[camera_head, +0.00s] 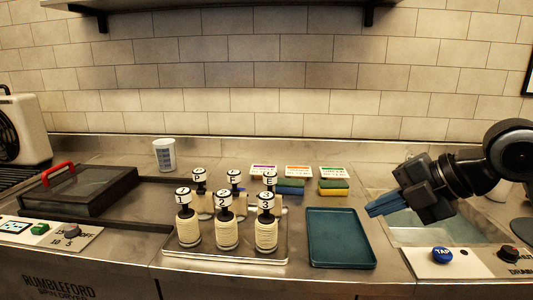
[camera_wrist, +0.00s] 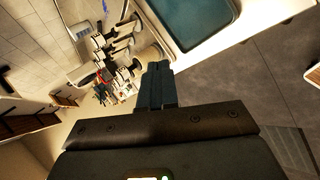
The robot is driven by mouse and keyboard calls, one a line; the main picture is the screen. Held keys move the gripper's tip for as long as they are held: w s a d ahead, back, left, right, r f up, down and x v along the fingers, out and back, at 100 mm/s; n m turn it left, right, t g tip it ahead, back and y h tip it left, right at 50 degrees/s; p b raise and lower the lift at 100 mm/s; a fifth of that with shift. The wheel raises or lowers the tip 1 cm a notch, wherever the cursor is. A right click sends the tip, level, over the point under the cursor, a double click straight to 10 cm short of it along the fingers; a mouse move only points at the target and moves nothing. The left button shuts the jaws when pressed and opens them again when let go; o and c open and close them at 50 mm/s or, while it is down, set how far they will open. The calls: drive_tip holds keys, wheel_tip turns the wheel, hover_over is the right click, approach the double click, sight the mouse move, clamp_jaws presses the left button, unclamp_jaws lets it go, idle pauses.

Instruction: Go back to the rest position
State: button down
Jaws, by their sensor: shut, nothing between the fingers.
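My gripper (camera_head: 372,210) is at the right in the head view, with its blue fingers pointing left and slightly down. The fingers are together and empty. It hangs near the left side of the sink (camera_head: 425,236), right of the teal tray (camera_head: 341,237). In the wrist view the closed fingers (camera_wrist: 157,84) show at the middle, with the teal tray (camera_wrist: 196,20) beyond them. The gripper touches nothing that I can see.
Several labelled bottles (camera_head: 224,233) stand on a metal tray (camera_head: 215,256) at the centre. Sponges (camera_head: 333,188) lie behind the teal tray. A white cup (camera_head: 164,155) stands farther back. A dark lidded box (camera_head: 77,194) with a red handle is at the left. The teal tray is empty.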

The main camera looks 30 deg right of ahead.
drive_tip(key=w+a+r+m+t+y, duration=0.4)
drive_tip(key=w+a+r+m+t, duration=0.25)
drive_tip(key=a, duration=0.45)
drive_tip(key=a+f+m+t+h, duration=0.25)
drive_tip(key=a+m+t, duration=0.2)
drive_tip(key=m, duration=0.45)
drive_tip(key=s+a+f+m+g+h, duration=0.35)
drive_tip(key=s+f+m+h, duration=0.45)
drive_tip(key=s+f, duration=0.95)
drive_tip(key=s+d+f+y, duration=0.1)
drive_tip(key=s, duration=0.9)
drive_tip(key=s+d+n+g+y, duration=0.1)
drive_tip(key=s, duration=0.9)
drive_tip(key=shift+d+f+y, duration=0.2)
drive_tip(key=shift+f+y, duration=0.15)
drive_tip(key=shift+f, duration=0.05)
